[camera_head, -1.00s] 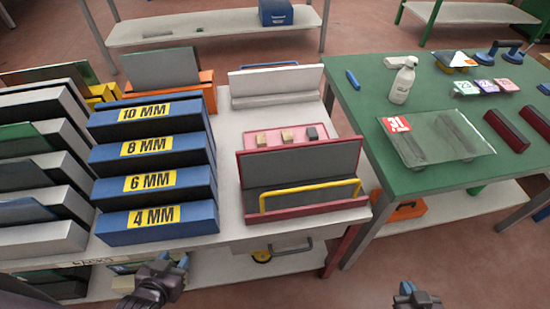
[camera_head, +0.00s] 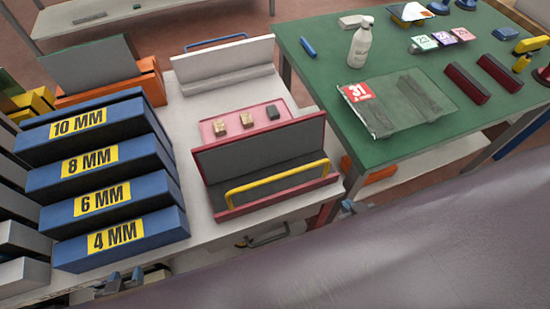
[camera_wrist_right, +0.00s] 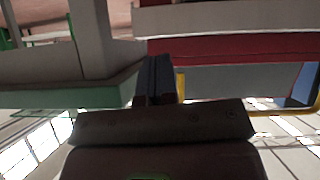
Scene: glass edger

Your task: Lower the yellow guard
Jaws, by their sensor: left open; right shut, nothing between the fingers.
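The yellow guard (camera_head: 278,177) is a bent bar raised across the front of the red edger (camera_head: 275,202), which has a dark grey upright back plate and bed. In the right wrist view a yellow bar (camera_wrist_right: 290,111) shows at the right. My right gripper (camera_wrist_right: 156,80) is shut and empty there, apart from the bar as far as I can see. In the head view only its blue tips (camera_head: 348,207) show, right of the edger's front corner. My left gripper (camera_head: 125,281) is open and empty below the blue racks, partly cut off by a grey-purple surface.
Blue racks (camera_head: 115,237) marked 4 to 10 MM stand left of the edger. A pink tray (camera_head: 246,124) with small blocks lies behind it. A large grey-purple surface blocks the lower right.

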